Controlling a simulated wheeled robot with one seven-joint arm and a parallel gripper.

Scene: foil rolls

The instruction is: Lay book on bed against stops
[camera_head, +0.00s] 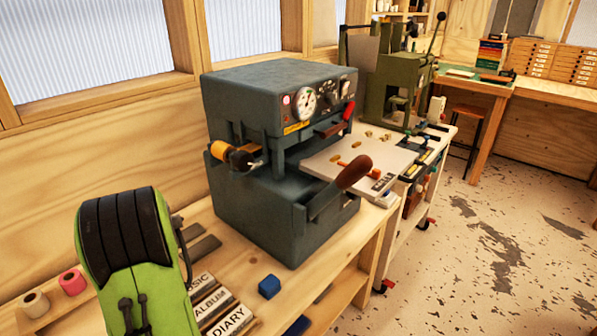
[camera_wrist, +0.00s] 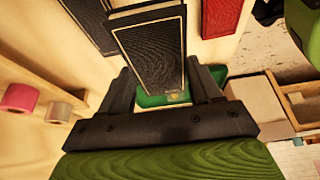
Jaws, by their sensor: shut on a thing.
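In the wrist view my gripper (camera_wrist: 165,95) is shut on a dark, wood-grained book (camera_wrist: 150,50) with a thin pale border line. The book sits between the two black fingers and extends away from them. The head view shows neither the book nor the fingers; my green arm is at its lower left. The bed is the pale flat plate (camera_head: 318,163) sticking out of the front of the dark grey press (camera_head: 262,205), to the right of my arm. Small brass pieces (camera_head: 358,143) lie on the bed; I cannot tell surely which are the stops.
An orange foil roll (camera_head: 228,153) sits on the press's side. A brown-handled lever (camera_head: 354,171) crosses before the bed. Lettered blocks (camera_head: 228,318) and a blue block (camera_head: 269,286) lie on the bench. In the wrist view, a red book (camera_wrist: 222,15) and a pink roll (camera_wrist: 20,97) show.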

